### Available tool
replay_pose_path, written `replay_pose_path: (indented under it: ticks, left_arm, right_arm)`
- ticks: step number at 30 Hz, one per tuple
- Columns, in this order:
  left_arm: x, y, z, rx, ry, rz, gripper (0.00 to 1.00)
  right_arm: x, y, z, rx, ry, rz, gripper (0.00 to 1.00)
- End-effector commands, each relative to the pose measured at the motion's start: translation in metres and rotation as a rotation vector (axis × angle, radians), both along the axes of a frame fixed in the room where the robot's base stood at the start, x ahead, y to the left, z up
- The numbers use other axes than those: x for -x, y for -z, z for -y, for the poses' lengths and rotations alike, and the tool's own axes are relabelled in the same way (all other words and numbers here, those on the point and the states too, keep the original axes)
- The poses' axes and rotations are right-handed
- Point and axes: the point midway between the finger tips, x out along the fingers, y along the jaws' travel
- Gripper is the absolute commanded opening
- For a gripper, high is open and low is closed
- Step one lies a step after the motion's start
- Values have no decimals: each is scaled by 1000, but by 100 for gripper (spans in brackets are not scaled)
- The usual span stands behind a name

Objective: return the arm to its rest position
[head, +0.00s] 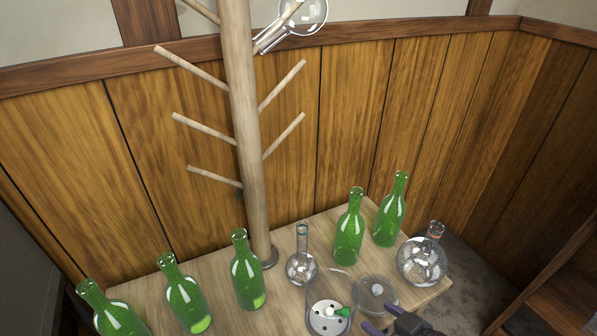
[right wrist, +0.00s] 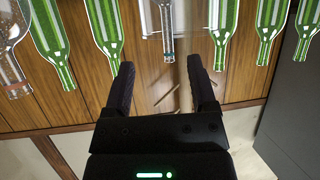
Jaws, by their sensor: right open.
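My right gripper (head: 377,317) is at the lower right of the head view, close to the right side of a clear glass vessel (head: 322,301) with dark dots at its base. In the right wrist view its two black fingers (right wrist: 160,62) are spread apart. Nothing is held between them; the neck of a clear flask (right wrist: 168,42) shows beyond the fingertips. That picture looks upside down, with the bottles hanging from the top. My left gripper is not in either view. The rest position itself is not marked in the pictures.
Several green bottles (head: 248,272), a small clear flask (head: 301,266), a round flask (head: 422,261) and a shallow glass dish (head: 377,291) stand on the wooden table (head: 213,270). A wooden rack (head: 246,130) with pegs rises behind, a flask (head: 305,14) on an upper peg. Panelled walls enclose the back.

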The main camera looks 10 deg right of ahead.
Motion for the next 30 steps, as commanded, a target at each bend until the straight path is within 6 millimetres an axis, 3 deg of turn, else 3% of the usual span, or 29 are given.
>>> replay_pose_path:
  ticks: [2,4,7,10,14,18,20,21,24,30]
  left_arm:
    - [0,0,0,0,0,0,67]
    - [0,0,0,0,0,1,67]
    - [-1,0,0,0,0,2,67]
    - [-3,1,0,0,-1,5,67]
    - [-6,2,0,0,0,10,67]
    - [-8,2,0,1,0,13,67]
    - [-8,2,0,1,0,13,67]
    - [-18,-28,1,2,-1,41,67]
    - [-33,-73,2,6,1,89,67]
    - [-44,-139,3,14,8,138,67]
  right_arm:
    - [18,50,22,74,86,-104,73]
    - [56,109,45,169,174,-251,73]
    - [134,177,66,289,260,-486,73]
    - [218,220,69,372,299,-708,73]
    - [317,246,58,440,305,-951,73]
    - [410,249,35,485,278,-1177,73]
    - [447,246,23,497,259,-1267,73]
    - [432,217,26,493,266,-1225,73]
    - [416,172,26,484,271,-1175,73]
    - [398,107,26,470,275,-1114,73]
